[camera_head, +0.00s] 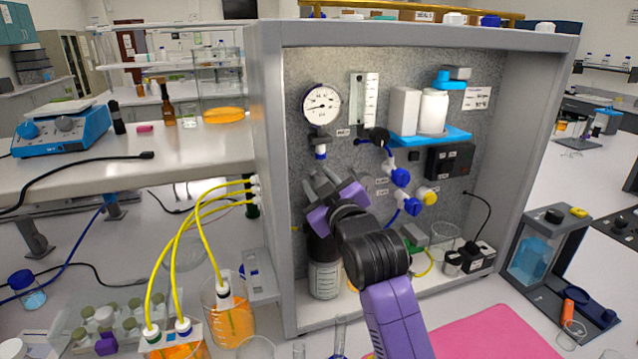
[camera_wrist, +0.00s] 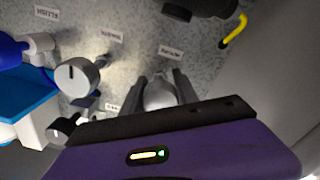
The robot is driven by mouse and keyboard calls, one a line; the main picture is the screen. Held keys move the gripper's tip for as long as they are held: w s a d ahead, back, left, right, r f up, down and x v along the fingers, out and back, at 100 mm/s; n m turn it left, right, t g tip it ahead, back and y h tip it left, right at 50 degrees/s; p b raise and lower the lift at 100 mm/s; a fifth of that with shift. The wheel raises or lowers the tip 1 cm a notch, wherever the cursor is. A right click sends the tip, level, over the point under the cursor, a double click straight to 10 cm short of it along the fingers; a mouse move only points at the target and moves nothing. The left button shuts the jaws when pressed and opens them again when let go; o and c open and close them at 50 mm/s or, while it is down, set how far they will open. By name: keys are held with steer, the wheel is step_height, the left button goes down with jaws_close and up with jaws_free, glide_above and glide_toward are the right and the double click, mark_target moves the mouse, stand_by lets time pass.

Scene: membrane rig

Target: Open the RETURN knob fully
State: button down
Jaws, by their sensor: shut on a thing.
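The knob between my fingers is a pale grey knob (camera_wrist: 160,94) on the speckled panel (camera_wrist: 135,55). A small label (camera_wrist: 171,52) sits just above it in the wrist view and seems to read RETURN, though it is blurred. My gripper (camera_head: 325,185) reaches the left part of the panel in the head view, and its two dark fingers (camera_wrist: 162,88) are closed on the sides of the knob in the wrist view. In the head view my gripper hides this knob. The knob's pointer mark is not visible, so its turn angle cannot be told.
Another grey knob (camera_wrist: 77,77) with a dark mark is left of my gripper in the wrist view. A pressure gauge (camera_head: 322,104) is above my gripper. Blue valve fittings (camera_head: 399,176) are to its right, and a labelled bottle (camera_head: 324,272) stands below.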

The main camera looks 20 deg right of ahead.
steer(key=n, duration=0.6)
steer(key=shift+n, duration=0.3)
steer(key=n, duration=0.6)
steer(key=shift+b, duration=0.3)
steer(key=n, duration=0.5)
steer(key=shift+n, duration=0.3)
steer(key=n, duration=0.6)
steer(key=shift+b, duration=0.3)
steer(key=shift+f+n, duration=0.1)
steer(key=shift+n, duration=0.2)
steer(key=c, duration=0.9)
jaws_free()
steer(key=shift+s, duration=0.1)
